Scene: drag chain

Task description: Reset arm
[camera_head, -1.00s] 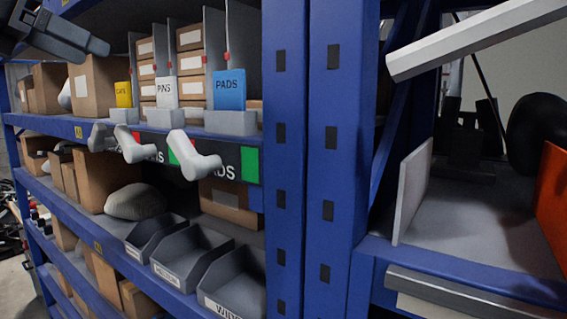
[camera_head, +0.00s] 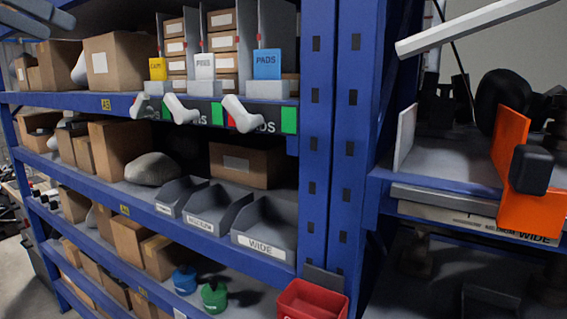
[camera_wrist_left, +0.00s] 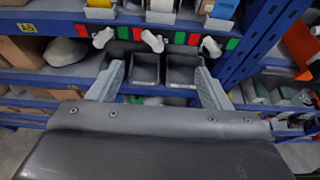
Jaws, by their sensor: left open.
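My left gripper (camera_wrist_left: 158,88) shows in the left wrist view with its two fingers spread wide and nothing between them. It faces the blue shelf rack and the grey bins behind it. In the head view only a dark part of my left arm shows at the top left corner, and the fingertips cannot be made out there. My right gripper is not in view.
A blue rack (camera_head: 317,130) holds cardboard boxes (camera_head: 118,58), grey bins (camera_head: 265,228) and white levers (camera_head: 240,113) that stick out from a shelf edge. A red bin (camera_head: 312,300) stands low. An orange panel (camera_head: 508,150) is at right.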

